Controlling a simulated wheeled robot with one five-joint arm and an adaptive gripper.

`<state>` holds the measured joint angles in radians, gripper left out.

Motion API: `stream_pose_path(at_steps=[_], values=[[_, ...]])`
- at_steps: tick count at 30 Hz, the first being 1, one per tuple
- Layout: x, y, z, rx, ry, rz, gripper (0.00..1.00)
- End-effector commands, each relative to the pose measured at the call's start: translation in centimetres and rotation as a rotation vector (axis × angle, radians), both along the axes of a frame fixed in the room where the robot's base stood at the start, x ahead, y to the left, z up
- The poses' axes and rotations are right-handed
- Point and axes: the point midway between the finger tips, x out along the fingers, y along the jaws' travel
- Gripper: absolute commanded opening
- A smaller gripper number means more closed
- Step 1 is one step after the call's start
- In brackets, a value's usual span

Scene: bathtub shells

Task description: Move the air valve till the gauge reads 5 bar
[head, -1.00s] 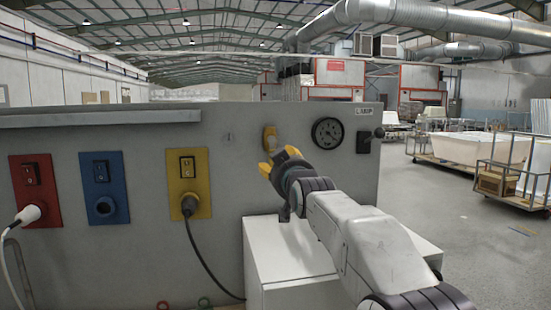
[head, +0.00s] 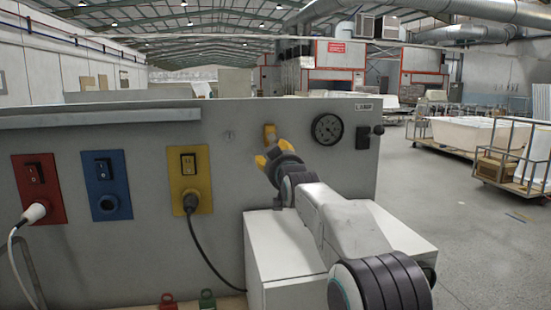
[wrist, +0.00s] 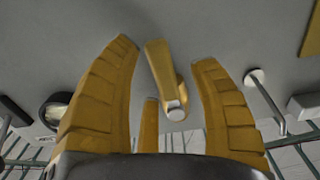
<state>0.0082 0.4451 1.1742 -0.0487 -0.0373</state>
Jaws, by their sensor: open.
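The yellow air valve handle (head: 269,133) stands upright on the grey panel. In the wrist view the handle (wrist: 158,62) lies between my two large yellow fingers, with its silver hub end below. My gripper (head: 271,157) is open just in front of and below the handle in the head view. In the wrist view my gripper (wrist: 165,52) has a gap on both sides of the handle, and I see no contact. The round black gauge (head: 327,129) is right of the valve; its reading is too small to tell. The gauge (wrist: 56,110) also shows in the wrist view, partly cut by a finger.
A black switch box (head: 364,137) with a knob is right of the gauge. Red (head: 39,188), blue (head: 106,185) and yellow (head: 189,180) socket plates are at left. A white box (head: 285,250) stands below my arm. Open floor lies at right.

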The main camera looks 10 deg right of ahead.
Motion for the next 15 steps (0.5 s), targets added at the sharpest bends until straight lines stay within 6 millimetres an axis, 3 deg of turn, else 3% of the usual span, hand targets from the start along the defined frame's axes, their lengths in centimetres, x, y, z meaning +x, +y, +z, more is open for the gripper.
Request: stream_pose_path(at_steps=[3,15], values=[[-0.01,0.0,0.0,0.0,0.0,0.0,0.56],[-0.02,0.0,0.0,0.0,0.0,0.0,0.2]])
